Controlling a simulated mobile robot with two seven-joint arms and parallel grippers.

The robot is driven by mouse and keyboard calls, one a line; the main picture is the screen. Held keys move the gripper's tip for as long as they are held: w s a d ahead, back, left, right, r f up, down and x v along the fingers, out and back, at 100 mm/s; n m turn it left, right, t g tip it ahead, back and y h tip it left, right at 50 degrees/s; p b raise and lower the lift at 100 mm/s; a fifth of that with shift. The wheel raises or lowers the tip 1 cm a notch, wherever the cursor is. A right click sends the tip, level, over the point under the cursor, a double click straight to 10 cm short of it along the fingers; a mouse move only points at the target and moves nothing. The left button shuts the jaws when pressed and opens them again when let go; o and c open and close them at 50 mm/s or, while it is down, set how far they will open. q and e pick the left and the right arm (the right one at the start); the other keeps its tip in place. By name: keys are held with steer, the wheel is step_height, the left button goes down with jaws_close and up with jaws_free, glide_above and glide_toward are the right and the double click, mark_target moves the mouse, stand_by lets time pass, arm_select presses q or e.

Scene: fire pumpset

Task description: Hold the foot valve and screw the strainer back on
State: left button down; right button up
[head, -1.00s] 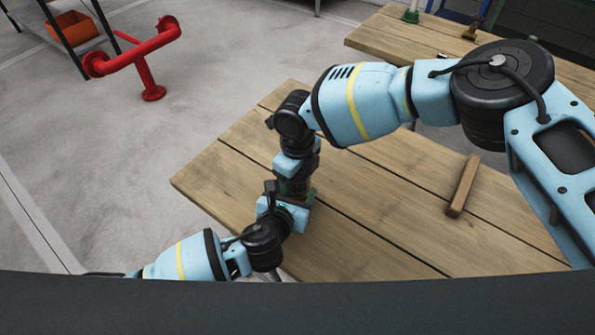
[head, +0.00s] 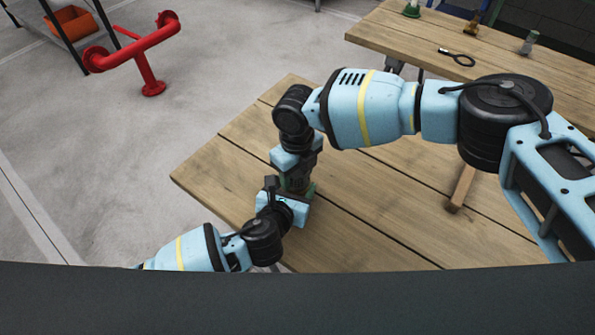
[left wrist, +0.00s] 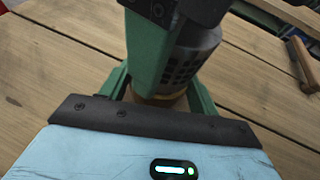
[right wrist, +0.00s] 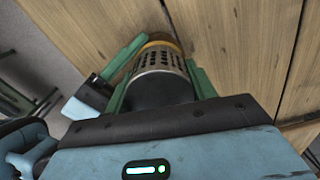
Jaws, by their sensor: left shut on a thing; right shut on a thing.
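The strainer is a grey perforated metal cylinder (right wrist: 158,62), seen in the right wrist view and partly in the left wrist view (left wrist: 190,62). The foot valve shows as a brass-coloured edge (right wrist: 162,42) at the strainer's far end, low over the table. My right gripper (right wrist: 163,70) is shut on the strainer, with green fingers on both sides. My left gripper (left wrist: 160,94) is shut around the valve below the strainer. In the head view, the grippers meet one above the other and hide most of both parts. I cannot tell how far the thread is engaged.
The wooden table (head: 370,220) is mostly clear. A wooden bar (head: 461,189) lies on it to the right, partly behind my right arm. A second table (head: 400,30) at the back holds a black tool (head: 457,57) and small fittings. A red pipe stand (head: 150,70) is on the floor.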

steer(key=shift+s+a+m, duration=0.1)
steer(key=shift+s+m, duration=0.05)
steer(key=shift+m, duration=0.45)
steer(key=o, duration=1.1)
steer(key=shift+r, duration=0.1)
steer(key=shift+w+r, duration=0.2)
steer(key=shift+r, duration=2)
steer(key=shift+c, duration=0.4)
